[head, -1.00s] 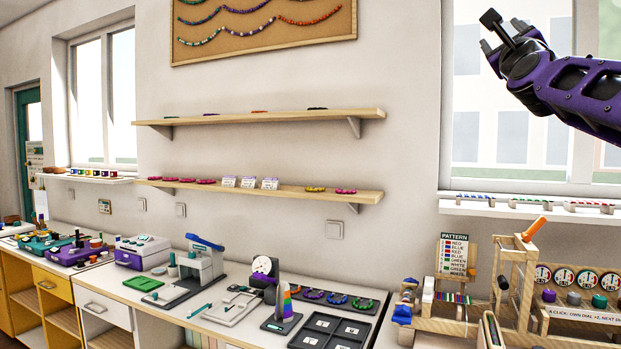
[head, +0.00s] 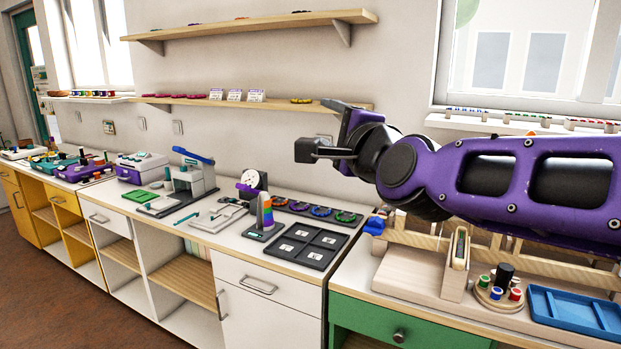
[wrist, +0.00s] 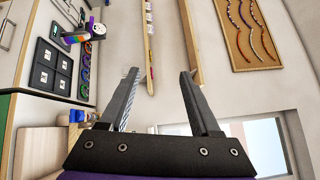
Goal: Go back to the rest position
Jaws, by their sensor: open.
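My gripper (head: 325,132) is at the end of my purple and black arm, which reaches in from the right in the head view. It is in the air in front of the wall, above the worktop, with its jaws pointing left and away. In the wrist view the two dark fingers of my gripper (wrist: 155,88) stand apart with nothing between them. The gripper is open and touches nothing that I can see. My arm hides part of the lower shelf's right end and much of the wooden bead stand on the right.
A worktop carries a black compartment tray (head: 307,244), a rainbow cone (head: 266,213) and a blue-handled press (head: 195,172). A blue tray (head: 575,313) and a round spool holder (head: 500,290) lie below my arm. Two wall shelves (head: 250,27) hang behind. The air left of my gripper is clear.

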